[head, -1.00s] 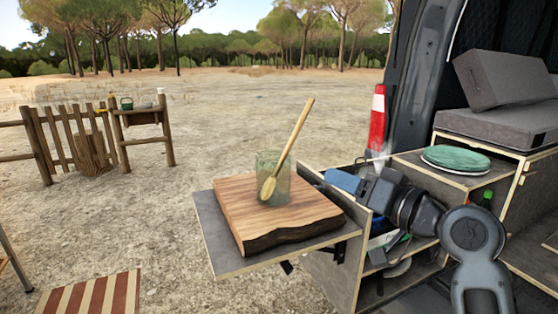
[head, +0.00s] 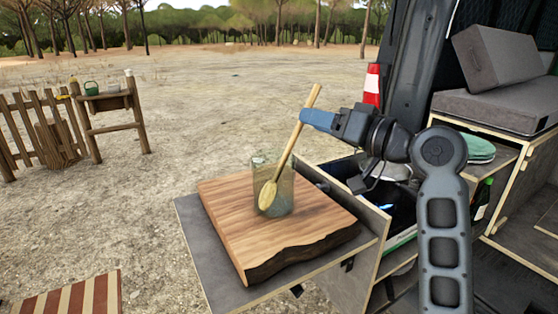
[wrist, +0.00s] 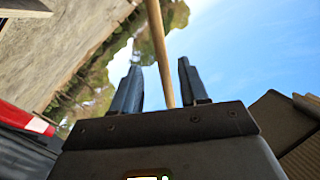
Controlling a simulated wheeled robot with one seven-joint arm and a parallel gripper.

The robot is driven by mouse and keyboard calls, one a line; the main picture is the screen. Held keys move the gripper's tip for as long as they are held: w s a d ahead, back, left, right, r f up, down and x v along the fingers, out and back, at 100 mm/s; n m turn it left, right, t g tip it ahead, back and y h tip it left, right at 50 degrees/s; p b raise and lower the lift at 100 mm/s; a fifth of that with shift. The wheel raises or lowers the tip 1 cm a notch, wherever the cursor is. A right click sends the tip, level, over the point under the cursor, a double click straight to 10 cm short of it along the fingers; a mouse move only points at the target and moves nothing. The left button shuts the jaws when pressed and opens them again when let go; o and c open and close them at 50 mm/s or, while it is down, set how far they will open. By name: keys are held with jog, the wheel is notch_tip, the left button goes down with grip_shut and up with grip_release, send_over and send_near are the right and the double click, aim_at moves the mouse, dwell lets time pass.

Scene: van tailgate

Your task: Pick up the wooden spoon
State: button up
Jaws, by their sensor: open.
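The wooden spoon (head: 293,145) stands tilted in a clear greenish glass (head: 257,186), bowl end down and handle leaning up to the right past the rim. The glass stands on a thick wooden board (head: 222,210). My gripper (head: 306,119) is at the upper part of the handle, coming from the right. In the wrist view the spoon's handle (wrist: 158,50) runs between the two open fingers of my gripper (wrist: 158,85). Gaps show on both sides of the handle. I cannot tell whether it touches the palm edge.
The board lies on a grey fold-out shelf (head: 200,245) of the van's drawer unit. An open drawer with items is under my arm. A red and white cone (head: 371,85) stands behind. Grey cushions (head: 499,65) are at the right. Air left of the spoon is clear.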

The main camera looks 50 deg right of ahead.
jog(key=w, duration=0.2)
jog(key=w+p, duration=0.1)
jog(key=w, duration=0.2)
jog(key=shift+w+a, duration=0.25)
jog(key=shift+w, duration=0.1)
jog(key=shift+c, duration=0.2)
grip_shut()
